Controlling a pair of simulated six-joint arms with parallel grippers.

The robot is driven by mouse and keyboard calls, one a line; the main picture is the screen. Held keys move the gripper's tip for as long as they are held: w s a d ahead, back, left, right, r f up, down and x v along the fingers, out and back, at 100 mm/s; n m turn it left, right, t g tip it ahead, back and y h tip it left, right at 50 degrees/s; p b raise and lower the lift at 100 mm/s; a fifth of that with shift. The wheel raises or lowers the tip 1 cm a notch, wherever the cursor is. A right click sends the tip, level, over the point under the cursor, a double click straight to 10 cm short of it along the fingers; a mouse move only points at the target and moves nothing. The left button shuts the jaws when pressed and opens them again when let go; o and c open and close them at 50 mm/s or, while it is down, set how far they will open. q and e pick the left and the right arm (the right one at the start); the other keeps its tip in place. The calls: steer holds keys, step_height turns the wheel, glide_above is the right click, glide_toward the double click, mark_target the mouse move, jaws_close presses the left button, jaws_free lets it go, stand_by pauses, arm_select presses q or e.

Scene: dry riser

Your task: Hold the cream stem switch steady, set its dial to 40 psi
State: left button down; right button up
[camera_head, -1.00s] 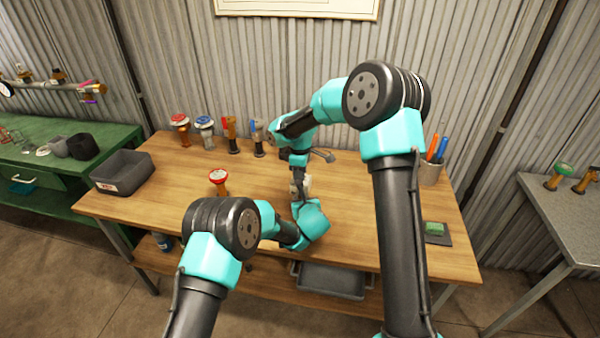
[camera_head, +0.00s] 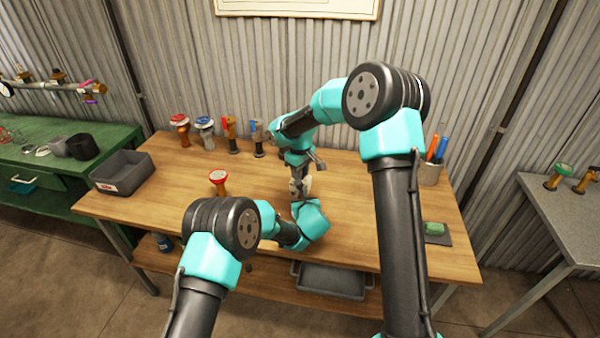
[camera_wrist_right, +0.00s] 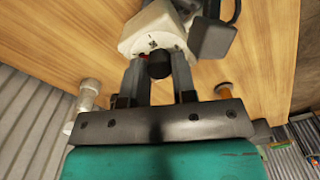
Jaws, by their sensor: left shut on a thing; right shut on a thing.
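The cream stem switch (camera_head: 307,184) is mostly hidden between my two grippers in the head view. In the right wrist view its cream body (camera_wrist_right: 150,30) fills the top middle, with a small black dial (camera_wrist_right: 159,66) facing the camera. My right gripper (camera_wrist_right: 157,72) is shut on the dial, one finger on each side. In the head view the right gripper (camera_head: 298,172) comes from above. My left gripper (camera_head: 296,200) is below it, shut on the switch; its fingers are largely hidden. The dial's setting is too small to read.
A red-topped valve (camera_head: 218,181) stands left of the grippers. Several valves (camera_head: 205,131) line the back. A grey bin (camera_head: 122,172) is at the left, a pen cup (camera_head: 430,173) and a green sponge (camera_head: 434,228) at the right. The table's left front is clear.

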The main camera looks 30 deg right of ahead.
stand_by(0.4)
steer(key=o, duration=0.7)
steer(key=shift+c, duration=0.2)
steer(key=shift+r, duration=0.1)
step_height(320, 180, up, 12)
arm_select(q)
steer(key=c, duration=0.7)
jaws_free()
steer(key=shift+c, duration=0.2)
